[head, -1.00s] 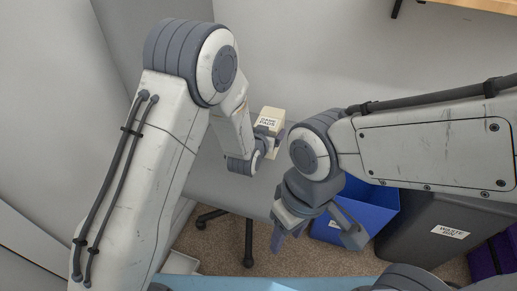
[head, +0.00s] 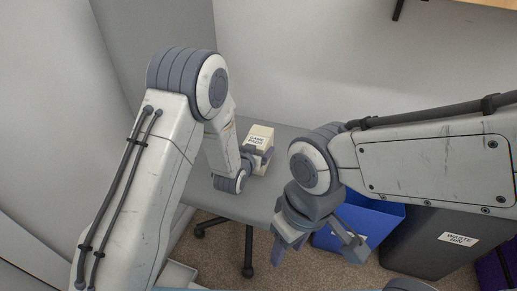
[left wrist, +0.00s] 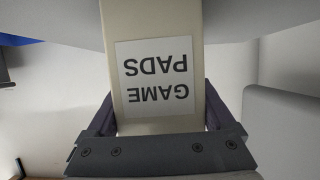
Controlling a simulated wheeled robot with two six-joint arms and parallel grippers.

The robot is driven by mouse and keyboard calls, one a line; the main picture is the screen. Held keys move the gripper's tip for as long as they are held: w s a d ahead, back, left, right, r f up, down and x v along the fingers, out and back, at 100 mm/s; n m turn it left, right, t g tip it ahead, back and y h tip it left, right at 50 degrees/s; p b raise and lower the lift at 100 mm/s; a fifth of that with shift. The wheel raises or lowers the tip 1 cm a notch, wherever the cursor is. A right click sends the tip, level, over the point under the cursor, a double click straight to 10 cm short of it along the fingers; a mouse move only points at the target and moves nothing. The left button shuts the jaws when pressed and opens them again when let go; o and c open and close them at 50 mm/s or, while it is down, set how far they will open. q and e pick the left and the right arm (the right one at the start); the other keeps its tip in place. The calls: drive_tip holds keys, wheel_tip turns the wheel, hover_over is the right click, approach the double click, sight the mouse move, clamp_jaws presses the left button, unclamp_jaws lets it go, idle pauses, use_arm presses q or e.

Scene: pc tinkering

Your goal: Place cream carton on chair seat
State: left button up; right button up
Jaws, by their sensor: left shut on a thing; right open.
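The cream carton (head: 258,140), with a white "GAME PADS" label, is at the grey chair seat (head: 240,206) in the head view. It looks upright, over or on the seat; I cannot tell whether its underside touches. My left gripper (head: 262,157) is shut on the carton. In the left wrist view the carton (left wrist: 153,28) fills the space between the two dark fingers, its label upside down. My right gripper (head: 318,246) is open and empty, pointing down to the right of the chair seat's front part.
A blue bin (head: 375,221) stands right of the chair, partly behind my right arm. A dark waste bin (head: 425,245) is beside it. A purple container (head: 492,268) is at the right edge. Carpet (head: 218,250) shows below the seat. Grey walls stand behind and left.

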use_arm(q)
drive_tip(key=o, duration=1.3)
drive_tip(key=shift+s+r+p, duration=0.2)
drive_tip(key=shift+r+p, duration=0.05)
drive_tip(key=shift+p, duration=0.1)
drive_tip(key=s+a+r+m+g+y+p, duration=0.1)
drive_tip(key=s+r+g, duration=0.3)
drive_tip(key=s, duration=0.8)
drive_tip(key=s+a+r+m+g+y+p, duration=0.1)
drive_tip(key=s+r+g, duration=0.3)
drive_tip(key=s, duration=0.9)
drive_tip(key=s+a+r+m+g+y+p, duration=0.1)
drive_tip(key=s+r+g+p, duration=0.2)
drive_tip(key=s+r, duration=0.6)
drive_tip(key=s+g, duration=0.2)
drive_tip(key=s, duration=0.1)
drive_tip(key=shift+s+a+r+m+p, duration=0.25)
drive_tip(key=shift+s+a+m+p, duration=0.05)
drive_tip(key=shift+s+m+p, duration=0.1)
